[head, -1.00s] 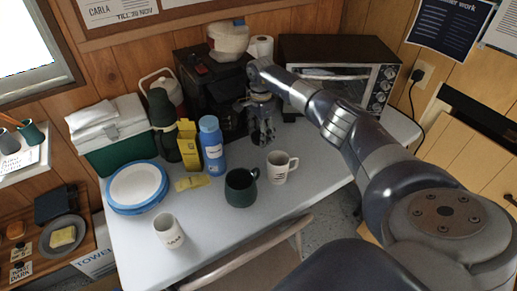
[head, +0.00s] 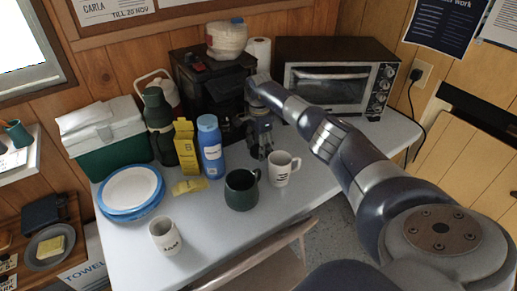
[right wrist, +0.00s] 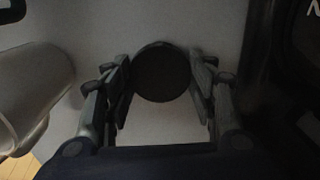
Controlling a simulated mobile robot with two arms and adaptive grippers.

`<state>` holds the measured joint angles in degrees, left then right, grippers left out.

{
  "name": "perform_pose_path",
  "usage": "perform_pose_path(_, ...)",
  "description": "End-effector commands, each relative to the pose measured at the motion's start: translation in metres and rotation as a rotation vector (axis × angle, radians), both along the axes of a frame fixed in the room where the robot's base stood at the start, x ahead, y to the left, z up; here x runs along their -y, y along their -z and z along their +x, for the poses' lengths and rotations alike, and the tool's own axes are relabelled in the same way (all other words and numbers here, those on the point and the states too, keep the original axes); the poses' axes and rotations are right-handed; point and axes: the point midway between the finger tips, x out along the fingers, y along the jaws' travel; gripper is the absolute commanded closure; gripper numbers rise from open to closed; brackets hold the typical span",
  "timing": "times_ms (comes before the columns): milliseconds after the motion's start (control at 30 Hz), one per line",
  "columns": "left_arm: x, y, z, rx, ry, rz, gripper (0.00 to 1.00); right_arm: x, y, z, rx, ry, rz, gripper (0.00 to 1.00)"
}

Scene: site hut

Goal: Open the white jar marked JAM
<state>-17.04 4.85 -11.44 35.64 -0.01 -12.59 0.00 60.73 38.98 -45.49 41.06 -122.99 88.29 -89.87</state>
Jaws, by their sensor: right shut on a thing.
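My right gripper (head: 262,150) points down at the table between the black coffee machine and a white mug (head: 283,169). In the right wrist view its two fingers stand on either side of a dark round top (right wrist: 161,80), which looks like a lid seen from above. The gripper is shut on it. The white body of a jar and the mark JAM cannot be made out; the fingers and the dark top hide what is below. My left gripper is not in view.
Close by stand a blue bottle (head: 210,147), a yellow carton (head: 186,147), a dark green mug (head: 241,189) and the coffee machine (head: 205,92). A toaster oven (head: 335,80) is behind my right arm. Another white mug (head: 165,237) is at the front left. The front middle of the table (head: 215,235) is clear.

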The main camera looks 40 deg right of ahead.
Motion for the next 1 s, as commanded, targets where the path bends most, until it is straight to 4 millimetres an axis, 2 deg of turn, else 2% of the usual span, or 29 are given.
perform_pose_path(133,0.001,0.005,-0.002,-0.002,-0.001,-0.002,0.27,0.001,0.005,0.0,0.0,0.001,-0.002,0.76)
perform_pose_path(167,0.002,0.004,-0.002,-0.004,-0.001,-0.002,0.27,0.001,0.003,0.0,0.0,0.001,-0.001,0.41)
perform_pose_path(200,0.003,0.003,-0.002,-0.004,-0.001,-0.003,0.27,0.0,0.003,0.0,0.0,0.001,-0.001,0.32)
perform_pose_path(233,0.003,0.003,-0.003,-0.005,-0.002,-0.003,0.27,0.0,0.003,0.0,0.0,0.0,-0.001,0.28)
perform_pose_path(667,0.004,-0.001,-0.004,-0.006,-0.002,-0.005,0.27,0.0,-0.001,0.0,0.0,0.001,0.0,0.28)
perform_pose_path(767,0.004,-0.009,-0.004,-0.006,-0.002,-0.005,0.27,0.001,-0.013,0.0,0.001,0.001,-0.001,0.28)
perform_pose_path(1000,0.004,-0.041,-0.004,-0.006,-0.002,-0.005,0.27,0.001,-0.06,0.0,0.001,0.0,-0.002,0.28)
